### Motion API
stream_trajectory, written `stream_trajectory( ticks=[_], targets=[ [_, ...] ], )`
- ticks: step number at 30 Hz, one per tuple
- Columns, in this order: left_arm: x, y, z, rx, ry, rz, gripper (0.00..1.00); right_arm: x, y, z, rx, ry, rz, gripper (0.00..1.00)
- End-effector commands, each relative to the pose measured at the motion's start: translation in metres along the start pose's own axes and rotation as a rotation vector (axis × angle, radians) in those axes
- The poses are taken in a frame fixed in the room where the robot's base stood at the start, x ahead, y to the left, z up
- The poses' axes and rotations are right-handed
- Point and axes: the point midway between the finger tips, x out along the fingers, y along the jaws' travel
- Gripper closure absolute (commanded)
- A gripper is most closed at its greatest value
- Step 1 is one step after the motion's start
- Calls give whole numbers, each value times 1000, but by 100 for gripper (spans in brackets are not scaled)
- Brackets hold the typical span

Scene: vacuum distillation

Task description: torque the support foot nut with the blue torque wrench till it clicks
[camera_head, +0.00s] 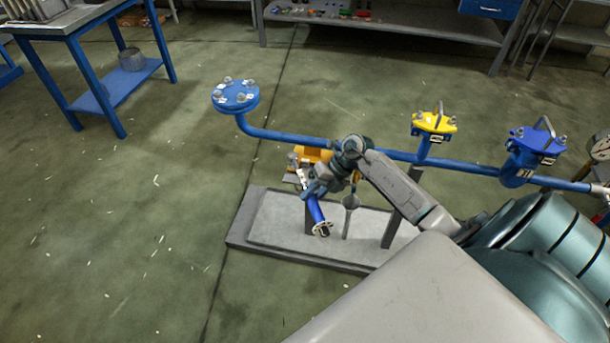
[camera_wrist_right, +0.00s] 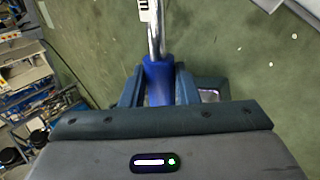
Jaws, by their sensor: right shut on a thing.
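The blue torque wrench (camera_head: 316,210) is in my right gripper (camera_head: 319,187), over the grey plinth. In the right wrist view its blue handle (camera_wrist_right: 158,80) lies between the two jaws, and a bright metal shaft runs on from it to the top edge. A white tag with black marks shows beside that shaft. My right gripper (camera_wrist_right: 160,92) is shut on the handle. The support foot nut cannot be made out in either view; the arm and wrench cover part of the plinth. My left gripper is not in view.
Blue pipework (camera_head: 290,137) runs above the plinth (camera_head: 285,222), with a blue flange (camera_head: 236,96), a yellow valve (camera_head: 434,123) and a blue valve (camera_head: 535,140). Grey posts stand on the plinth. An orange part (camera_head: 312,155) sits behind my gripper. The floor at left is clear.

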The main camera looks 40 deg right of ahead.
Motion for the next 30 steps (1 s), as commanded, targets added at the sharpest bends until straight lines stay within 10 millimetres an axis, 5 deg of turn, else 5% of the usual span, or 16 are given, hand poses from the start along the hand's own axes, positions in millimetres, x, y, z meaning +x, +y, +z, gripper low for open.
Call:
stream_trajectory(
  ticks=[18, 30],
  targets=[
    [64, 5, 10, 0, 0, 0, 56, -28, -40, 12, -226, 176, 3, 100],
    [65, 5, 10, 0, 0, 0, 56, -35, -40, 12, -252, 199, 4, 100]
  ],
)
